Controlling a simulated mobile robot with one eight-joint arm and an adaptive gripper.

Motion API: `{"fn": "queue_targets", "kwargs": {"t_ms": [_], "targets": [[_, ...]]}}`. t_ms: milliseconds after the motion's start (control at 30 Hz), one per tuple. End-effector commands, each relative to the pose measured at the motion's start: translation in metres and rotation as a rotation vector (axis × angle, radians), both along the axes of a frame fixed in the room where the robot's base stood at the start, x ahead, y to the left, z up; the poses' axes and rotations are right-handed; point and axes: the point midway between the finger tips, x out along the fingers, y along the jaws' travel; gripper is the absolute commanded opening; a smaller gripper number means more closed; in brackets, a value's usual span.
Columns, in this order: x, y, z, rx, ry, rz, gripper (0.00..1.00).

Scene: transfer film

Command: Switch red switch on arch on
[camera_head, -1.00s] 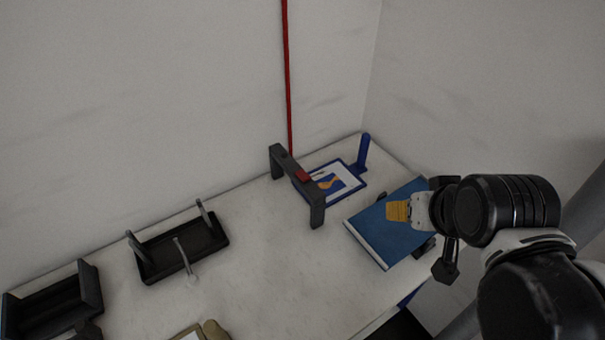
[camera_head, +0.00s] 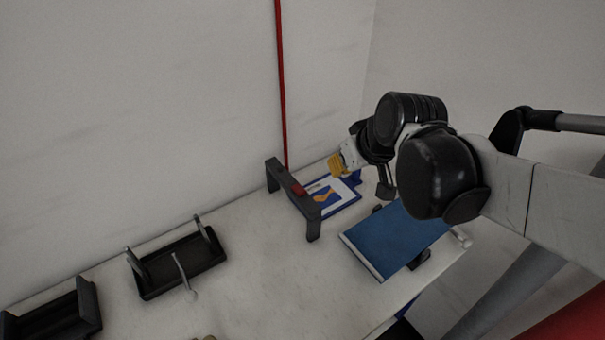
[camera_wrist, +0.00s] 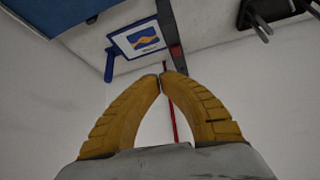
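The dark grey arch (camera_head: 291,203) stands on the light table in the head view, with the red switch (camera_head: 299,190) on its top bar. The arch also shows in the wrist view (camera_wrist: 177,60), beyond my fingertips and partly out of frame. My gripper (camera_head: 336,165) is up and to the right of the switch in the head view, above the blue-framed picture board. In the wrist view the two yellow fingers (camera_wrist: 161,78) meet at their tips with nothing between them.
The blue-framed board (camera_head: 345,204) lies behind the arch. A blue book-like panel (camera_head: 396,241) is to its right. A black tray with upright posts (camera_head: 178,266) and another black holder (camera_head: 57,318) stand left. A red strip (camera_head: 281,85) runs up the wall.

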Motion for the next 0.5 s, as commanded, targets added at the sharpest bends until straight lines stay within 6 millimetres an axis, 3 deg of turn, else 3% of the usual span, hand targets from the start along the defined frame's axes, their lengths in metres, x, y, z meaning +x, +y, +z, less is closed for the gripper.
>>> {"fn": "queue_targets", "kwargs": {"t_ms": [33,200,500], "targets": [[0.012,0.011,-0.002,0.000,0.001,0.034,0.00],[0.038,0.040,-0.013,0.001,0.000,0.128,0.00],[0.049,0.054,-0.020,0.002,-0.001,0.173,0.00]]}}
